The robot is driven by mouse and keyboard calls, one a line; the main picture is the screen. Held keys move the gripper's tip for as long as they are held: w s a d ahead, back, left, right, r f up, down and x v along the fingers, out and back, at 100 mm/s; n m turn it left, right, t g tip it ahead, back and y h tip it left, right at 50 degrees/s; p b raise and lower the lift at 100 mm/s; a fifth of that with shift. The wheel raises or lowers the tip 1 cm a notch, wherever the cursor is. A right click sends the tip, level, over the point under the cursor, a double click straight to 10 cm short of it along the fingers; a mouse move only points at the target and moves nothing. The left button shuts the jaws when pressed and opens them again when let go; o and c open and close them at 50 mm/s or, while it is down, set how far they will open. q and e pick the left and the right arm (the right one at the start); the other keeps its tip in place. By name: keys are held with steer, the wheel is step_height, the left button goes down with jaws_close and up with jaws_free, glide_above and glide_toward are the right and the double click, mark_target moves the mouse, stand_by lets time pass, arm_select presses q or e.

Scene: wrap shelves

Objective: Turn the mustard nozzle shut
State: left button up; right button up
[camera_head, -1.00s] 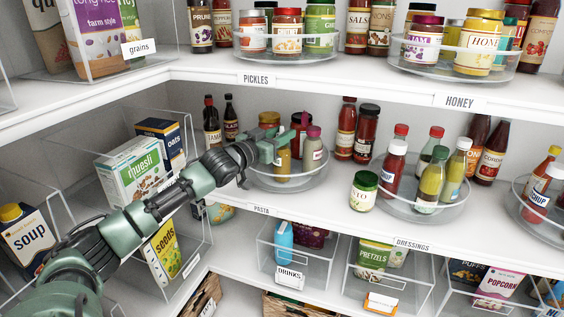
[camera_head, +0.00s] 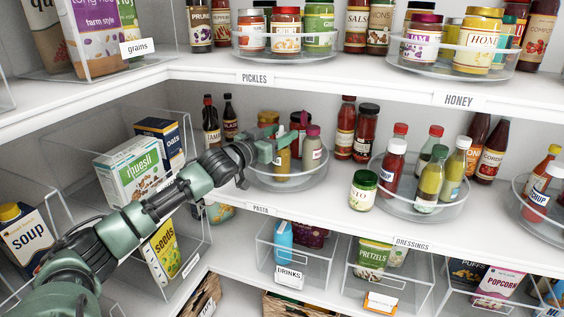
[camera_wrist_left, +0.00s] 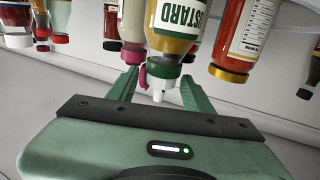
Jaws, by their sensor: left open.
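The mustard bottle (camera_head: 282,163) stands in a clear round turntable (camera_head: 262,184) on the middle shelf. Its top is hidden behind my left gripper (camera_head: 276,143) in the head view. In the left wrist view, which shows the bottles upside down, the mustard bottle (camera_wrist_left: 174,35) has a white label, a green cap (camera_wrist_left: 163,71) and a white nozzle (camera_wrist_left: 158,91). My left gripper (camera_wrist_left: 159,84) is open, with one finger on each side of the cap and nozzle. I cannot tell whether the fingers touch them. My right gripper is not in view.
A pink-capped bottle (camera_head: 312,152) stands close beside the mustard, and a gold-capped red bottle (camera_wrist_left: 246,45) is on its other side. Dark sauce bottles (camera_head: 212,130) stand behind. The upper shelf edge (camera_head: 330,91) runs above my arm.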

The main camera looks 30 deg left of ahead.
arm_select(q)
steer(key=shift+s+a+f+b, duration=0.1)
steer(key=shift+s+b, duration=0.55)
steer(key=shift+s, duration=0.45)
steer(key=shift+s+a+f+b, duration=0.1)
steer(key=shift+s+b, duration=0.55)
steer(key=shift+s, duration=0.4)
steer(key=shift+s+r+b, duration=0.15)
steer(key=shift+s+b, duration=0.75)
steer(key=shift+s, duration=0.25)
